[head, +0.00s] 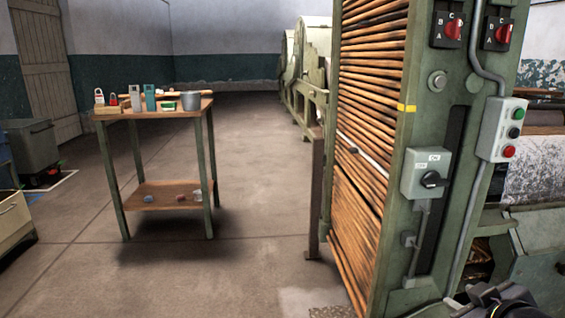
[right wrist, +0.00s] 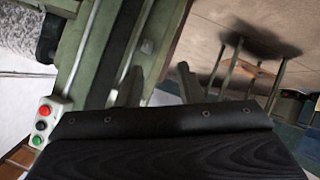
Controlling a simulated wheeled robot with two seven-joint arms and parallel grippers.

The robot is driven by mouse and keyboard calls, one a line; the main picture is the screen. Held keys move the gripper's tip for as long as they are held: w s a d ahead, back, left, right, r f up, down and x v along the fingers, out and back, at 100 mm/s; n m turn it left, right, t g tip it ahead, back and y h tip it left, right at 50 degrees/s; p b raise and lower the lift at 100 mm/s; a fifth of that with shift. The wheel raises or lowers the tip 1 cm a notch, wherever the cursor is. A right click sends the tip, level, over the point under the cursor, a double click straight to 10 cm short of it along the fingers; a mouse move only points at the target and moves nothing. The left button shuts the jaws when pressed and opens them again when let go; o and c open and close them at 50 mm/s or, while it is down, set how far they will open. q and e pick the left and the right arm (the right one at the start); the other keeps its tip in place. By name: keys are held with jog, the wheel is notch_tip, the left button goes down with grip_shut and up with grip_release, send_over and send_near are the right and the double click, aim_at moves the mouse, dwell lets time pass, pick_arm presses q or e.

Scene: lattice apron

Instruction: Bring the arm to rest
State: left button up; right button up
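My right gripper (head: 497,300) shows as a dark, partly cut-off shape at the bottom right corner of the head view, in front of the green machine (head: 395,200). In the right wrist view two greyish fingers of my right gripper (right wrist: 157,88) stick out past a dark bolted plate, with a gap between them. Nothing shows between the fingers, and their lower parts are hidden by the plate. My left gripper is not in view.
A grey switch box (head: 426,172) and a push-button box (head: 502,128) stick out from the machine's post. The floor (head: 260,190) between bench and machine is clear.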

jog(key=s+a+f+m+g+y, duration=0.3)
jog(key=s+a+f, duration=0.2)
jog(key=s+a, duration=0.25)
jog(key=s+a+f+m+g+y, duration=0.25)
jog(key=s+a+f, duration=0.35)
jog(key=s, duration=0.3)
notch_tip(320, 180, up, 36)
jog(key=p, duration=3.5)
jog(key=shift+w+d+m+g+p, duration=0.35)
jog(key=shift+d, duration=0.1)
jog(key=shift+h, duration=0.25)
